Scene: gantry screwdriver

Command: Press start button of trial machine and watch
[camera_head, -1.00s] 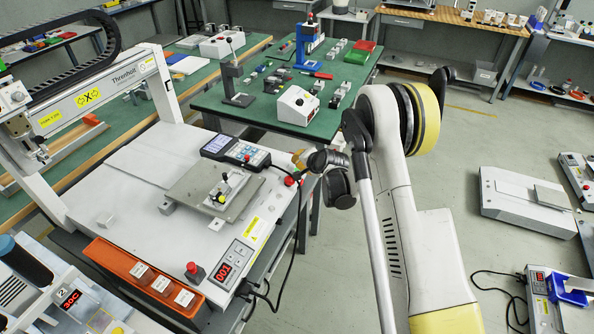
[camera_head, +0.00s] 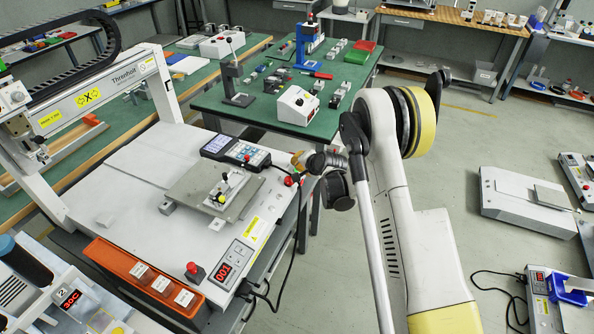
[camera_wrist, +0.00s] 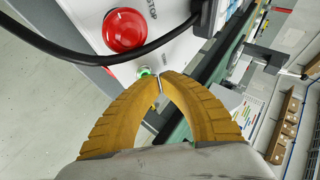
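The white gantry machine (camera_head: 150,158) stands at the left, with a plate and a small yellow-and-black part on its bed. A handheld keypad unit (camera_head: 235,150) lies at the back of the bed. My gripper (camera_head: 298,160) is at the machine's right side, by the red stop button (camera_head: 289,181). In the wrist view its two yellow fingers (camera_wrist: 160,78) meet at the tips, with nothing visible between them. A small green button (camera_wrist: 143,72) sits just beside the tips, below the large red stop button (camera_wrist: 124,30). I cannot tell whether the tips touch the green button.
A black cable (camera_wrist: 115,58) crosses between my view and the panel. A green workbench (camera_head: 220,110) with several tools stands behind.

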